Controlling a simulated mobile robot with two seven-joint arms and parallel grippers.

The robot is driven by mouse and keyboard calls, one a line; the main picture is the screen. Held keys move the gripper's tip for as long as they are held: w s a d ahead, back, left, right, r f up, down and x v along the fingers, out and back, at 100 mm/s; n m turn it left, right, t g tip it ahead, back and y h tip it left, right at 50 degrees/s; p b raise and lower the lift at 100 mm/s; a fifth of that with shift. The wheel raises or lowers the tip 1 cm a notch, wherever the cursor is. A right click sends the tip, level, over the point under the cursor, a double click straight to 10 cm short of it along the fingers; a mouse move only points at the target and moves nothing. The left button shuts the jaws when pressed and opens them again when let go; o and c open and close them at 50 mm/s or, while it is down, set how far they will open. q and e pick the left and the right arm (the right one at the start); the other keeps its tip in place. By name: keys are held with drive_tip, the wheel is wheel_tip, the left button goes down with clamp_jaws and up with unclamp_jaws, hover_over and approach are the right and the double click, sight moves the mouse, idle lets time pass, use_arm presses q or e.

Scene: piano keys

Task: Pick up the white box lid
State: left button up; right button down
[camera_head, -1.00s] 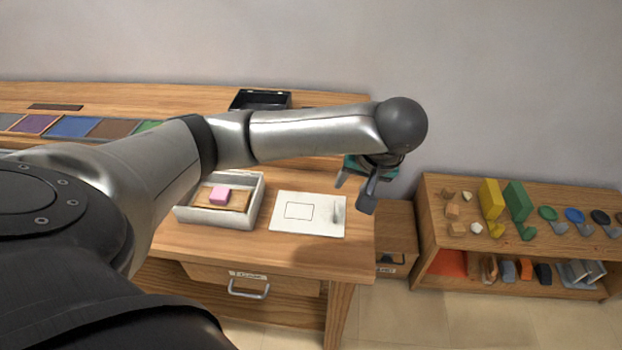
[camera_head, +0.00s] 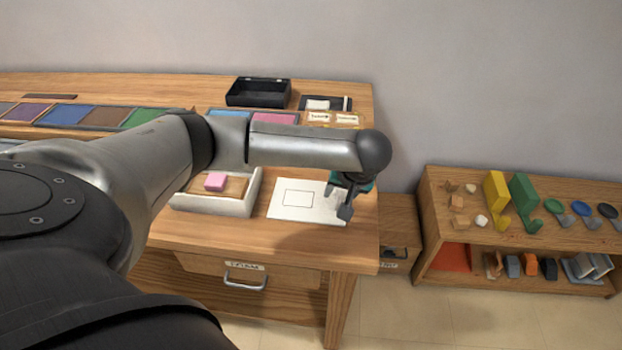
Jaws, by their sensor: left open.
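The white box lid (camera_head: 296,199) looks like a flat white panel with a thin rectangle outlined on it, lying on the wooden desk right of an open white box (camera_head: 238,207). My left gripper (camera_head: 337,201) is open and points down over the right end of the lid. It covers the spot where a small upright grip showed on the lid. I cannot tell whether the fingers are around that grip or touching it. My right gripper is not in view.
The white box holds a wooden piece with a pink block (camera_head: 215,181) on top. A black open box (camera_head: 259,92) stands at the back of the desk (camera_head: 300,246). A low shelf (camera_head: 470,234) with colored blocks stands to the right.

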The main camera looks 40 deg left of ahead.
use_arm(q)
drive_tip(key=shift+f, duration=0.1)
clamp_jaws()
idle(0.3)
idle(0.4)
